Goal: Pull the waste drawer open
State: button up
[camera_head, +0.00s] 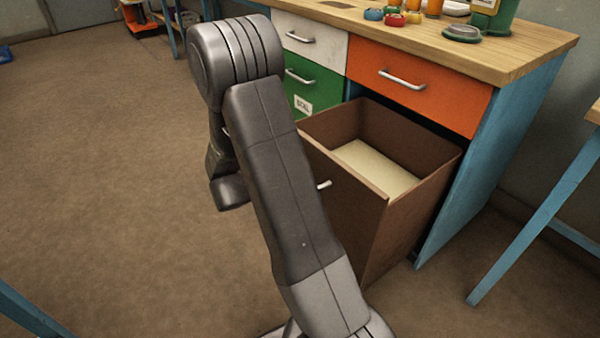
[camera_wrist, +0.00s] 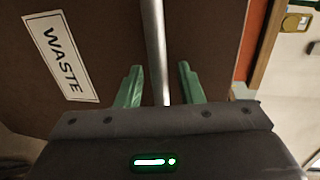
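The waste drawer (camera_head: 350,215) is a deep brown bin-like drawer that stands well out from the workbench, its inside and pale bottom showing. The "WASTE" label (camera_wrist: 62,57) is on its brown front in the wrist view. Its pale bar handle (camera_wrist: 155,40) runs between the two green fingers of my gripper (camera_wrist: 160,70); one end of the handle (camera_head: 324,184) shows beside my arm in the head view. The fingers are apart, with a gap on each side of the bar. In the head view my arm hides the fingers and most of the drawer front.
A white drawer (camera_head: 310,40), a green drawer (camera_head: 312,80) and an orange drawer (camera_head: 420,85) are shut in the bench. The wooden top (camera_head: 500,55) carries small jars and a green container (camera_head: 492,18). The floor (camera_head: 110,180) on the left is clear.

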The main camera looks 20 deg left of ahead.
jog(key=p+v, duration=0.3)
jog(key=v, duration=1)
jog(key=shift+s+a, duration=0.25)
jog(key=shift+a, duration=0.05)
jog(key=shift+b+x, duration=1.5)
jog(key=shift+x, duration=5.6)
jog(key=shift+s, duration=0.15)
